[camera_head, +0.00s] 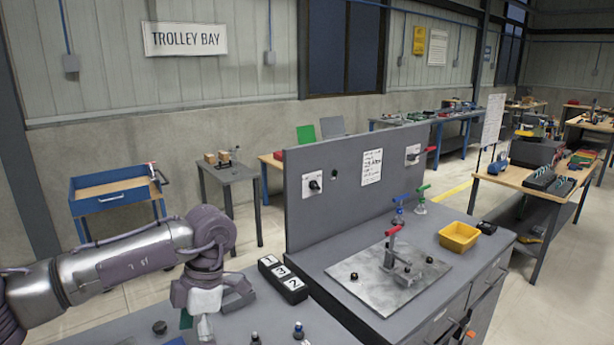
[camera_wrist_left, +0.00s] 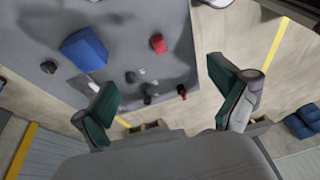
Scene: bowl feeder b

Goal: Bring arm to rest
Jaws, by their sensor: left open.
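My left arm comes in from the left in the head view. Its left gripper (camera_head: 207,310) hangs fingers-down above the near grey bench (camera_head: 240,326). In the left wrist view the gripper (camera_wrist_left: 165,112) shows two green-padded fingers spread wide apart, with nothing held between them. The grey bench top (camera_wrist_left: 130,40) lies below and beyond the fingers. My right gripper is in neither view.
A black numbered block (camera_head: 283,278) sits right of the gripper. A grey upright panel (camera_head: 340,185) stands behind the bench with a metal plate (camera_head: 375,283) and yellow bin (camera_head: 458,237). A blue box (camera_wrist_left: 84,50) and red item (camera_wrist_left: 158,44) lie on the bench.

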